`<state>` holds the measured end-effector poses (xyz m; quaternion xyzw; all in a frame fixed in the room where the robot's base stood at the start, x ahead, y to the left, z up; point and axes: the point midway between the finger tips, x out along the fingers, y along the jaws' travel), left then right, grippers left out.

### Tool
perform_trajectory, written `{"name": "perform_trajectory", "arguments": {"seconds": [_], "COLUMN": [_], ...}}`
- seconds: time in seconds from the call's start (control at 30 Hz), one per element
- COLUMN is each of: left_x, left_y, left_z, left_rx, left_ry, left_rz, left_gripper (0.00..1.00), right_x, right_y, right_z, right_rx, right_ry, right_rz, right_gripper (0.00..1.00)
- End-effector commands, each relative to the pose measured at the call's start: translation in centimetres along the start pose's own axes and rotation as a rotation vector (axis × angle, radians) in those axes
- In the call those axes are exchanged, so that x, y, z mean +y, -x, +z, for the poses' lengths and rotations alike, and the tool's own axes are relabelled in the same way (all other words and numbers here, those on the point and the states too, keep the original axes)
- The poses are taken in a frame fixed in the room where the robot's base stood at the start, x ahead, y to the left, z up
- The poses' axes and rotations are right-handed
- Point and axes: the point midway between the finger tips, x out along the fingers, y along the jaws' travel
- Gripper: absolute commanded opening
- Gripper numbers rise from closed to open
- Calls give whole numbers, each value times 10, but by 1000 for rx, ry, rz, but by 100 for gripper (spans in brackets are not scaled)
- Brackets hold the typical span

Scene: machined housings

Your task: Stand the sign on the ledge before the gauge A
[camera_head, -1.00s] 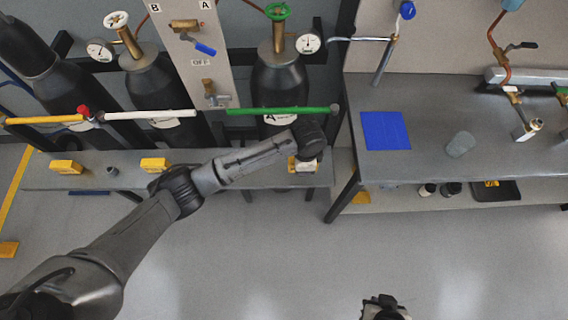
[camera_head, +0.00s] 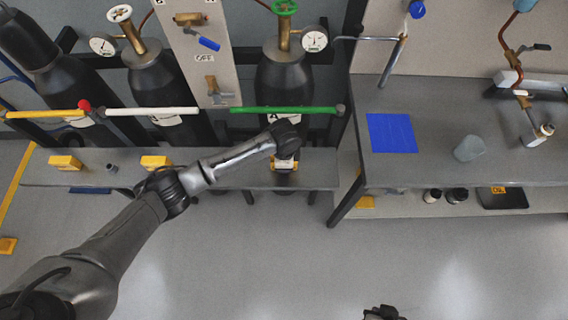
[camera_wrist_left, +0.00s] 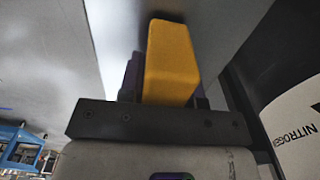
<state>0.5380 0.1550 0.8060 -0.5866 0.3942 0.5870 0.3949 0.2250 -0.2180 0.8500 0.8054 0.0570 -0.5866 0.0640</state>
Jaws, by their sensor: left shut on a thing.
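The yellow sign (camera_wrist_left: 171,60) is between the fingers of my left gripper (camera_wrist_left: 167,88) in the left wrist view. In the head view, my left gripper (camera_head: 285,164) is over the right part of the grey ledge (camera_head: 225,178), in front of the cylinder with the green handle. The sign is mostly hidden there, and I cannot tell whether it touches the ledge. The gauge (camera_head: 314,39) beside the green handle, which I take as gauge A, is behind the ledge. My right gripper (camera_head: 382,313) is at the bottom edge, partly cut off.
Two yellow blocks, one at the far left (camera_head: 66,162) and one further right (camera_head: 156,162), stand on the ledge with a small grey cup (camera_head: 112,167) between them. A green bar (camera_head: 285,110) crosses behind it. The workbench (camera_head: 430,175) with a blue mat (camera_head: 392,133) is on the right.

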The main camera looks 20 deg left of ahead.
Motion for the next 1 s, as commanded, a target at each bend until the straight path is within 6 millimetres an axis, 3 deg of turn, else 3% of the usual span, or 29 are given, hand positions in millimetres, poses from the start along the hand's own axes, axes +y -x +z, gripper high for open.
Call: {"name": "perform_trajectory", "arguments": {"seconds": [0.47, 0.5, 0.7, 1.0], "left_x": [0, 0, 0, 0], "left_y": [-10, -9, -9, -7], "left_z": [0, 0, 0, 0], "left_rx": [1, 1, 1, 1], "left_ry": [0, 0, 0, 0], "left_rz": [0, 0, 0, -1], "left_gripper": [7, 35, 55, 57], "right_x": [-2, -2, -2, 0], "right_y": [-1, -1, -1, -2], "right_z": [0, 0, 0, 0], "right_rx": [1, 1, 1, 0], "right_ry": [-7, -7, -6, 0], "right_rz": [-5, -5, -5, 0], "right_gripper": [0, 0, 0, 0]}}
